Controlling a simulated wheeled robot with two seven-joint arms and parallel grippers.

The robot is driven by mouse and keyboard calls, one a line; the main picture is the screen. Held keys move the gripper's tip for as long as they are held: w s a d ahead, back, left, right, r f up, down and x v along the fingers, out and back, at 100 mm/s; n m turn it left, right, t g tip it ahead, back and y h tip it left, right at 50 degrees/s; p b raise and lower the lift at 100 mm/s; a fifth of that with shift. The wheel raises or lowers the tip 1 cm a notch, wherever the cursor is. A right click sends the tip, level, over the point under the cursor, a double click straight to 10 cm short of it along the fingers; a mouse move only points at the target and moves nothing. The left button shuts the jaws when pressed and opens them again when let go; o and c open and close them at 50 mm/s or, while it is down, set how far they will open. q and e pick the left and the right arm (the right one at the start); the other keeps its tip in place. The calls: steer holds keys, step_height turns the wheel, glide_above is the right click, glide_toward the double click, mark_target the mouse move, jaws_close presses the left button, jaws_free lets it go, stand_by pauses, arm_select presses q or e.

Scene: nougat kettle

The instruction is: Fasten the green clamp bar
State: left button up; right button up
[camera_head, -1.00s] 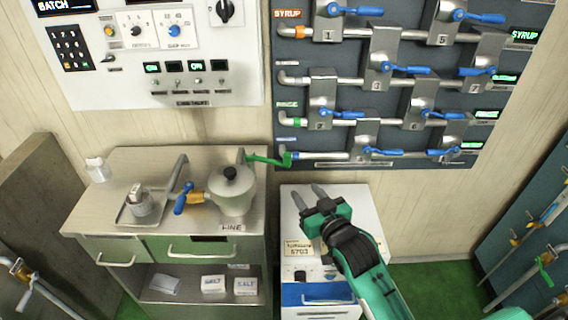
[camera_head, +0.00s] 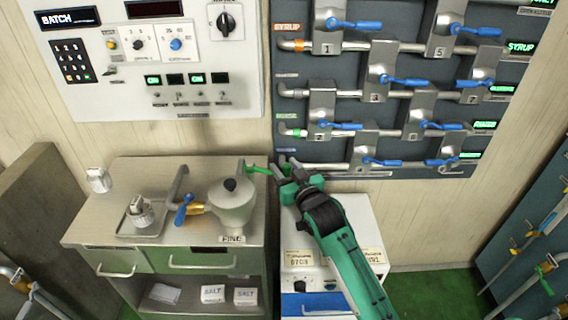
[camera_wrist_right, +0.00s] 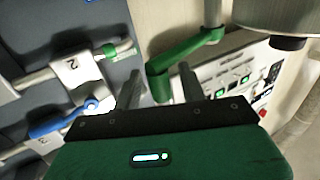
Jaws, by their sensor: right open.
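The green clamp bar (camera_head: 256,169) sits beside the lidded metal kettle (camera_head: 233,208), on a grey upright post at the counter's back right corner. It points right, and its far end is partly hidden by my right gripper (camera_head: 284,168). In the right wrist view the bar (camera_wrist_right: 186,51) runs from its pivot on the post down to a bent end. That end appears between the two spread fingers of my right gripper (camera_wrist_right: 160,86); I cannot tell whether they touch it. My right gripper is open. My left gripper is not in view.
A wall panel of pipes with blue-handled valves (camera_head: 400,82) rises just behind my right gripper. A white cabinet (camera_head: 296,240) stands below it. The counter (camera_head: 100,215) holds a small tray (camera_head: 122,229). A control panel (camera_head: 160,90) hangs above.

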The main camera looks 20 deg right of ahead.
steer(key=shift+w+a, duration=0.1)
steer(key=shift+w, duration=0.55)
jaws_close()
